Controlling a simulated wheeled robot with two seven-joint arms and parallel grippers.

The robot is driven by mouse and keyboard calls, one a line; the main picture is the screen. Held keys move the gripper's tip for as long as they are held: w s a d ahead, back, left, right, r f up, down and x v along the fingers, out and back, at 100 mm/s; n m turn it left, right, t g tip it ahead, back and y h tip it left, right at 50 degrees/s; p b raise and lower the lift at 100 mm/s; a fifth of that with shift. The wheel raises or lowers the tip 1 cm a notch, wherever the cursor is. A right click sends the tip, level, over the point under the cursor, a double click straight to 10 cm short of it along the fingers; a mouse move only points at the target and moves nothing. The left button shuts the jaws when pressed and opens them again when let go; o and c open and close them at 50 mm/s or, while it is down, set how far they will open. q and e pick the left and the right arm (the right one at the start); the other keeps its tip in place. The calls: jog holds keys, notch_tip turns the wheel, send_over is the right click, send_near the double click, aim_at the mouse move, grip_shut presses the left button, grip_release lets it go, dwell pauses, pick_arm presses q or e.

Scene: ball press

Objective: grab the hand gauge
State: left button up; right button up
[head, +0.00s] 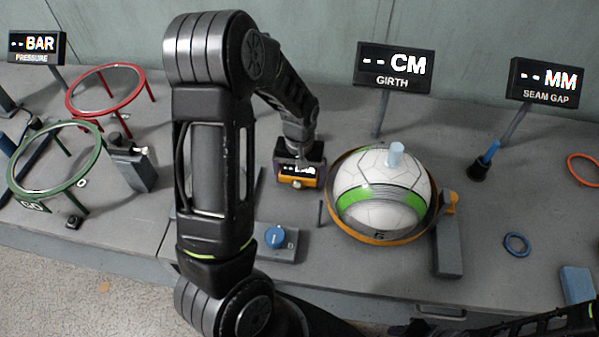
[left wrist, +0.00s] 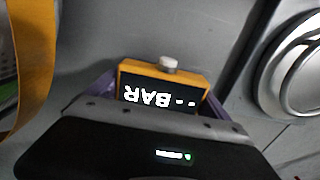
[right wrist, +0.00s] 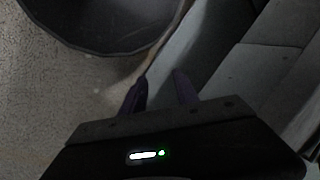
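The hand gauge (head: 299,182) is a small dark box with an orange-yellow edge, a pale knob and a lit "-- BAR" display. It is at the middle of the bench, left of the ball. My left gripper (head: 300,160) is over it from above. In the left wrist view the gauge (left wrist: 162,90) sits between the two purple fingers, one on each side. I cannot tell whether the fingers press on it. My right gripper (right wrist: 160,86) shows in the right wrist view with its fingers apart and nothing between them, beside the bench edge.
A white and green ball (head: 384,188) rests in an orange-rimmed cradle (head: 338,222) right of the gauge. A blue knob (head: 275,237) stands in front. Red (head: 104,68) and green (head: 96,165) ring stands are left. A blue ring (head: 517,244) lies on the right.

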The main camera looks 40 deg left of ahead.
pick_arm(q)
jog(key=c, duration=0.9)
notch_tip(320, 180, up, 10)
dwell(0.3)
dwell(0.4)
